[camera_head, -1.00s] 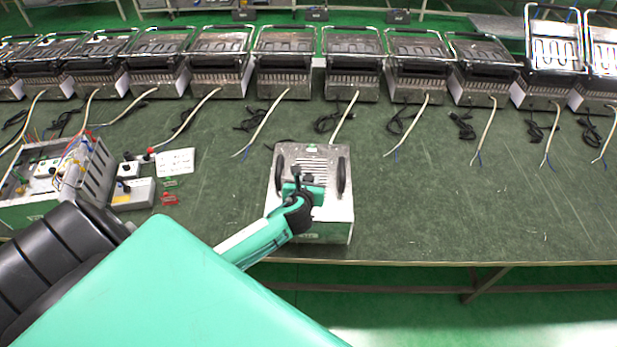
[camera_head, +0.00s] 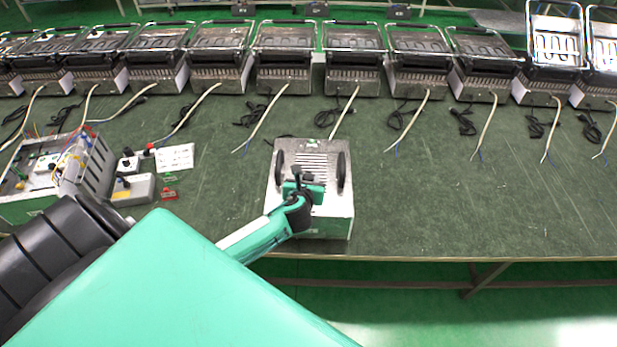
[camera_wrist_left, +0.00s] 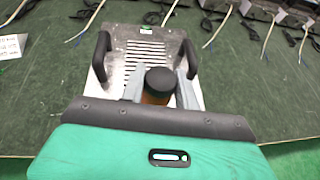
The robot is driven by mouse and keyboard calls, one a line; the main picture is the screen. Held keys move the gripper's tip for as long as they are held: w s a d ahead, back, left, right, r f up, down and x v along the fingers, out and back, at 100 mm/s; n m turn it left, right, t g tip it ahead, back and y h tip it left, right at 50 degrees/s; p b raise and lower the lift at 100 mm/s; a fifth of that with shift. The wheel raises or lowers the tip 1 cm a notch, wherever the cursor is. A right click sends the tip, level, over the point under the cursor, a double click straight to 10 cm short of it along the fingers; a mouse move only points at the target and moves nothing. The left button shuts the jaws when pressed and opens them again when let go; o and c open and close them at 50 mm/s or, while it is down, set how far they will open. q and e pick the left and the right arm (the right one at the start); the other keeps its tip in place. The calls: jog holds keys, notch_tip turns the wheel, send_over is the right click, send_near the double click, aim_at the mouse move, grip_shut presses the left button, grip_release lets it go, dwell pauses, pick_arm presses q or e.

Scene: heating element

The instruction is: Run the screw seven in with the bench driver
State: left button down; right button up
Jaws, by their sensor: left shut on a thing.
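A steel box (camera_head: 310,160) with slotted vents and two black handles sits at the bench's front edge. It also shows in the left wrist view (camera_wrist_left: 146,32). My left gripper (camera_wrist_left: 160,88) is over its near part. Its grey fingers are shut around an upright object with a round black cap and an orange-brown body, apparently the bench driver (camera_wrist_left: 158,84). In the head view, my left gripper (camera_head: 302,193) hides the middle and near part of the box top. The driver's tip and screw seven cannot be made out. My right gripper is not in view.
An open wiring box (camera_head: 95,165) and small switch boxes (camera_head: 133,189) stand at left, with a white card (camera_head: 174,157) and red and green pieces beside them. A row of grills (camera_head: 288,60) with loose cables lines the back. Bench (camera_head: 450,190) right of the box is clear.

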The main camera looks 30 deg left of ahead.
pick_arm(q)
jog(key=shift+r+p, duration=0.1)
jog(key=shift+p, duration=0.25)
dwell(0.4)
jog(key=shift+f, duration=0.6)
dwell(0.4)
jog(key=shift+f, duration=0.3)
dwell(1.0)
jog(key=shift+r, duration=0.1)
jog(key=shift+r+p, duration=0.7)
jog(key=shift+r, duration=1.8)
